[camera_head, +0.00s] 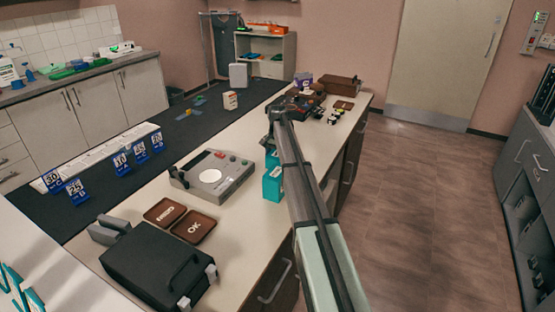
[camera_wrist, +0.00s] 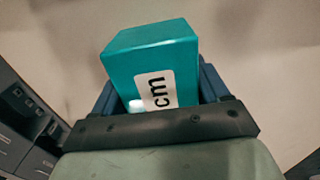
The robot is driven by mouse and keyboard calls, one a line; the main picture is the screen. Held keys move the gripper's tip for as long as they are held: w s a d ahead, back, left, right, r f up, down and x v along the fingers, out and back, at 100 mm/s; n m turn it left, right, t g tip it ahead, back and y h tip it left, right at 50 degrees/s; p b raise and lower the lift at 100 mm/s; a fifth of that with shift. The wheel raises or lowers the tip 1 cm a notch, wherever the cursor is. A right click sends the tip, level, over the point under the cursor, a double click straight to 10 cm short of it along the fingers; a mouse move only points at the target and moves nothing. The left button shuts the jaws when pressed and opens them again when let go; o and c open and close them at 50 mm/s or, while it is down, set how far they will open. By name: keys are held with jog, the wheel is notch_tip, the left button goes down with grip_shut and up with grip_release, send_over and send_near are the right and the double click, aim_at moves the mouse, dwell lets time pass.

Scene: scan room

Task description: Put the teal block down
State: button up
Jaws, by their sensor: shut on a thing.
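A second teal shape (camera_head: 272,185) shows lower, near the counter's front edge. My arm partly covers this area, so I cannot tell whether the held block touches the counter.
A grey device with a round white plate (camera_head: 210,176) stands left of my gripper on the counter (camera_head: 240,212). Two brown trays (camera_head: 194,227), one marked OK, and a black case (camera_head: 155,262) are nearer. Blue number signs (camera_head: 122,163) stand farther left. Small items crowd the far end.

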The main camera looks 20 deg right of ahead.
jog(key=shift+f, duration=0.15)
jog(key=o, duration=1.4)
jog(key=shift+c, duration=0.2)
notch_tip(320, 180, up, 12)
jog(key=shift+r, duration=0.1)
